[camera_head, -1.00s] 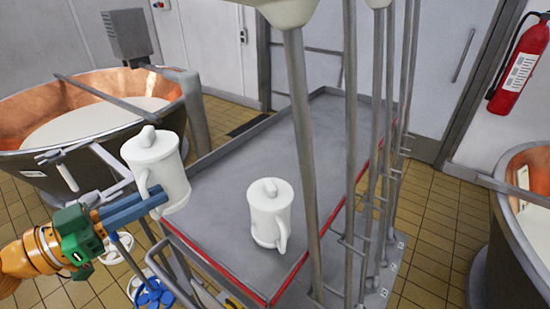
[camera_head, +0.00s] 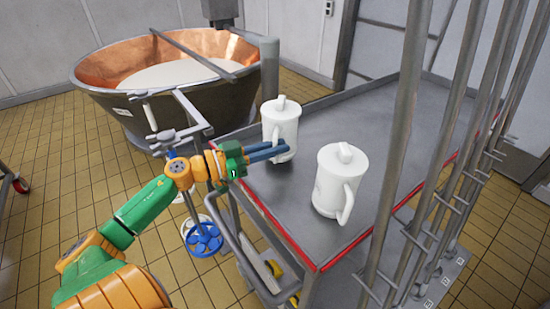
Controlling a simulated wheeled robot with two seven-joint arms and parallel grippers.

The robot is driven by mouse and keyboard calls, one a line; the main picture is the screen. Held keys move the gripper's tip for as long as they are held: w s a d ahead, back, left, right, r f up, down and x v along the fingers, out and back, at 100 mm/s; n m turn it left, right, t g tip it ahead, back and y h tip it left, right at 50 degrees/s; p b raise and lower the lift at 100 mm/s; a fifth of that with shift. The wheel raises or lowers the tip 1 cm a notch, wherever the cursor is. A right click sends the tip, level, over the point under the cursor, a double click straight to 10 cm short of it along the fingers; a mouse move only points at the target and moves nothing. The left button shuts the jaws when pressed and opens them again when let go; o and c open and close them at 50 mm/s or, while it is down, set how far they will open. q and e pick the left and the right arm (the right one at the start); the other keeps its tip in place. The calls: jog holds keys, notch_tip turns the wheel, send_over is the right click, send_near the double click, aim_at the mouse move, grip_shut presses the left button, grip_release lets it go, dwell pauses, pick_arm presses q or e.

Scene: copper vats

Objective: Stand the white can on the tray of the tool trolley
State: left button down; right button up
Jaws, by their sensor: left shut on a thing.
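One white can (camera_head: 281,122), with a lid knob, is upright in my left gripper (camera_head: 283,150). Its blue fingers are shut on the can's lower part. The can is over the left part of the grey tray (camera_head: 375,118) of the tool trolley; whether its base touches the tray, I cannot tell. A second white can (camera_head: 340,180), with a lid knob and side handle, stands upright on the tray, nearer and to the right. There is a gap between the cans. My right gripper is not in view.
Grey upright poles (camera_head: 408,120) rise at the right, in front of part of the tray. A copper-lined vat (camera_head: 160,100) stands behind at the left. A blue wheel-like part (camera_head: 204,240) is low beside the trolley. The tray's far part is clear.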

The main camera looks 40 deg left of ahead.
pick_arm(q)
jog(key=shift+f, duration=0.95)
jog(key=shift+f, duration=0.1)
jog(key=c, duration=0.9)
grip_release()
jog(key=shift+s+a, duration=0.15)
jog(key=shift+s, duration=0.15)
jog(key=b+v, duration=0.1)
jog(key=v, duration=1)
jog(key=shift+s, duration=0.25)
